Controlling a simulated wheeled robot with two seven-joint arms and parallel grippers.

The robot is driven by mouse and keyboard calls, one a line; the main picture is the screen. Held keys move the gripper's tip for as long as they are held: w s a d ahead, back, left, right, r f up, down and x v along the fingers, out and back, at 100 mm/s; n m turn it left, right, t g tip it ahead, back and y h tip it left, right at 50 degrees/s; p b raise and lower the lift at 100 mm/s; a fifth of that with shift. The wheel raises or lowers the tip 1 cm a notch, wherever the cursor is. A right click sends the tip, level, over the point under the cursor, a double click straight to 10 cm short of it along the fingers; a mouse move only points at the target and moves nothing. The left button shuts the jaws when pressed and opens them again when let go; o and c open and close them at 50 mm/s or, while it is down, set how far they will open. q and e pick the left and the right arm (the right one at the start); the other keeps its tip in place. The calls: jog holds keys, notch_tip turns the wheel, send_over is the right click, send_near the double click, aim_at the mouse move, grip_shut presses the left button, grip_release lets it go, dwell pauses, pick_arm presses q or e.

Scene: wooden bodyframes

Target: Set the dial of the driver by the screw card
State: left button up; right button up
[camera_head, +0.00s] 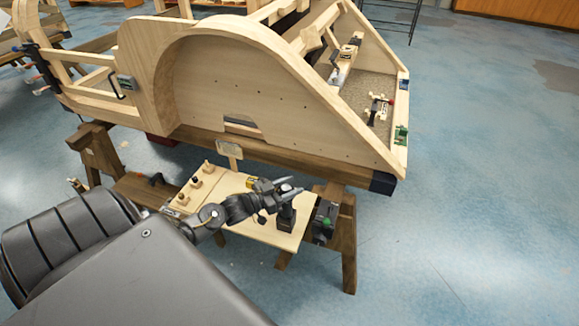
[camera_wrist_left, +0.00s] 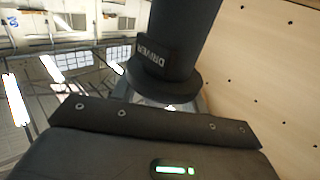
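The driver (camera_head: 286,216) is a dark tool standing upright on a pale wooden board. My left gripper (camera_head: 291,190) is at its top, with grey fingers around or beside it. In the left wrist view the driver (camera_wrist_left: 178,40) is a large black cylinder with a wider collar and a label reading DRIVER, upside down. It is close in front of the gripper body and hides most of the fingers, so I cannot tell if they press on it. The dial's setting is not readable. A small wooden plaque (camera_head: 230,150) stands behind the board; its writing is not legible. My right gripper is not in view.
The board (camera_head: 262,228) also holds several small wooden blocks with dark pegs (camera_head: 195,182) and a yellow item (camera_head: 251,182). A dark box with green (camera_head: 325,221) is beside it on the trestle (camera_head: 348,245). The large wooden bodyframe (camera_head: 280,110) rises close behind. Floor is clear at right.

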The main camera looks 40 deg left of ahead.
pick_arm(q)
jog(key=shift+o, duration=0.3)
jog(key=shift+s, duration=0.1)
jog(key=shift+s+a+f, duration=0.15)
jog(key=shift+s, duration=0.15)
jog(key=b+v, duration=0.1)
jog(key=v, duration=0.9)
jog(key=shift+b, duration=0.35)
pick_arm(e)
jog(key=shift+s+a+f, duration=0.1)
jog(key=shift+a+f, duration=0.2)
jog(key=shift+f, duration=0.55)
